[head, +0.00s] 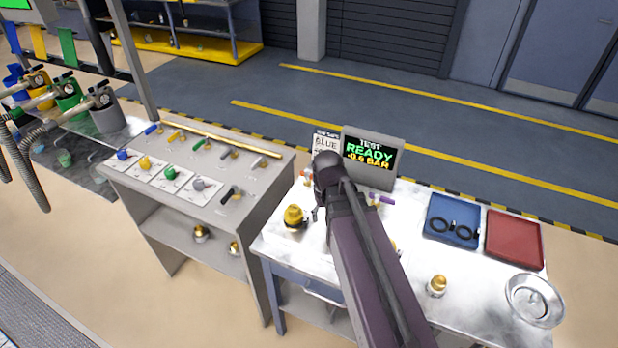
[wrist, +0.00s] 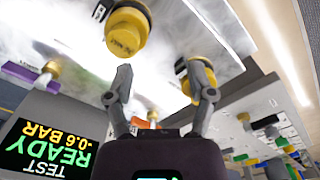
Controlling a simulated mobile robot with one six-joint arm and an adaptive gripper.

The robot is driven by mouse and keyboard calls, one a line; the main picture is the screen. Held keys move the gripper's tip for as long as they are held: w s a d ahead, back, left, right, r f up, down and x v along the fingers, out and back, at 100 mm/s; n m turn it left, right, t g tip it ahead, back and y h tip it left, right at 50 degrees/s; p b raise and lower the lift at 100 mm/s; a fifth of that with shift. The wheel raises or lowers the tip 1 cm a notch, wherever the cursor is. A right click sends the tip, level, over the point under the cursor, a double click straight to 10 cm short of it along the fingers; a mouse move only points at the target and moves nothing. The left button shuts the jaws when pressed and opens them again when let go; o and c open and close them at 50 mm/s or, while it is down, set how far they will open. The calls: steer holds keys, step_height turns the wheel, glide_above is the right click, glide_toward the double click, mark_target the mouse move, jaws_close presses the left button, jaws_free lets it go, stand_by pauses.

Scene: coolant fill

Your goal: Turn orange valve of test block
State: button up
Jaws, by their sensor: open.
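An orange valve handle (wrist: 152,115) shows in the wrist view, seen between my fingers near the palm. I cannot tell whether it touches them. My gripper (wrist: 160,72) is open, fingers spread and pointing at the bench top, with nothing held. In the head view my arm hides most of the gripper; a finger shows to the left of the wrist. A small red-orange handle (head: 307,175) shows left of my wrist there. A purple valve handle (wrist: 46,76) is left in the wrist view, and right of my arm in the head view (head: 384,199).
The test screen (head: 369,155) reads READY, -0.6 BAR, behind the valves. A yellow-capped fitting (head: 294,216) stands close to my gripper. A blue tray (head: 452,220), a red tray (head: 514,240) and a metal dish (head: 534,298) lie to the right.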

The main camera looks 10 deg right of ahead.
mark_target(308, 173)
steer(key=w+r+n+p, duration=0.1)
steer(key=w+n, duration=0.5)
steer(key=w, duration=0.7)
steer(key=w+r+n+p, duration=0.2)
steer(key=w+n, duration=0.4)
steer(key=w, duration=0.7)
steer(key=shift+r, duration=0.4)
steer(key=shift+a+f, duration=0.1)
step_height(308, 173, down, 14)
steer(key=b, duration=1.3)
steer(key=shift+s+r, duration=0.1)
steer(key=shift+r, duration=0.1)
jaws_close()
